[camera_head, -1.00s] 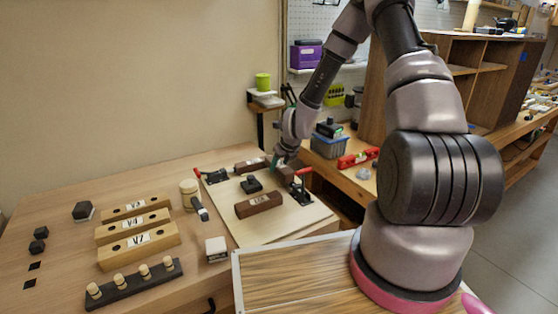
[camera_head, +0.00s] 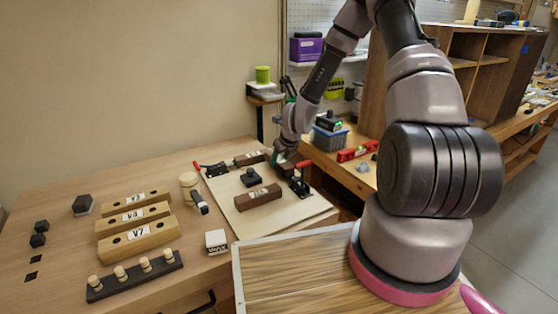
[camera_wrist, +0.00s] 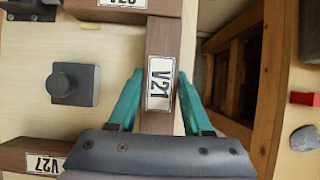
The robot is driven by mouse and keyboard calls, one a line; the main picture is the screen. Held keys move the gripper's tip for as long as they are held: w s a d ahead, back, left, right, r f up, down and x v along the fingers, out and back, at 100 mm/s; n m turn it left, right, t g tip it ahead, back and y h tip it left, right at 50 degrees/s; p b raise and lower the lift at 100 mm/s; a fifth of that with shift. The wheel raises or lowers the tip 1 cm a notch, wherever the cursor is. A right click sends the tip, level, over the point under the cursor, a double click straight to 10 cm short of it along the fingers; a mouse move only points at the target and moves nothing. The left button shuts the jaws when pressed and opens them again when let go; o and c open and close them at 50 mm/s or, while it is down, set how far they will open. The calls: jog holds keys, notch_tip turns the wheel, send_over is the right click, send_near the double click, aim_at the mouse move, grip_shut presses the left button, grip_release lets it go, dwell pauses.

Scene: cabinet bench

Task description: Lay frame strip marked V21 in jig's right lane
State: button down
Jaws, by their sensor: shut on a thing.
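The dark brown strip marked V21 (camera_wrist: 160,75) is between the teal fingers of my gripper (camera_wrist: 158,105) in the wrist view, label facing up. My gripper (camera_head: 281,158) is shut on it over the right side of the pale jig board (camera_head: 290,222). The strip's far end appears to meet another dark strip (camera_wrist: 125,10) set crosswise. I cannot tell whether V21 rests fully on the board. In the head view, V21 (camera_head: 288,168) is partly hidden by my gripper.
A strip marked V27 (camera_wrist: 30,155) lies at the jig's front. A black knobbed block (camera_head: 250,178) stands mid-board. Red-handled clamps stand at the left (camera_head: 212,169) and right (camera_head: 300,184). Pale strips (camera_head: 140,238) and a pegged black bar (camera_head: 135,277) lie left.

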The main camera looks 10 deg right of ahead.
jog(key=shift+f, duration=0.35)
dwell(0.8)
jog(key=shift+c, duration=1.3)
grip_release()
jog(key=shift+d, duration=0.15)
jog(key=shift+c, duration=1)
jog(key=shift+f, duration=0.1)
jog(key=shift+s, duration=0.1)
jog(key=shift+v, duration=3.5)
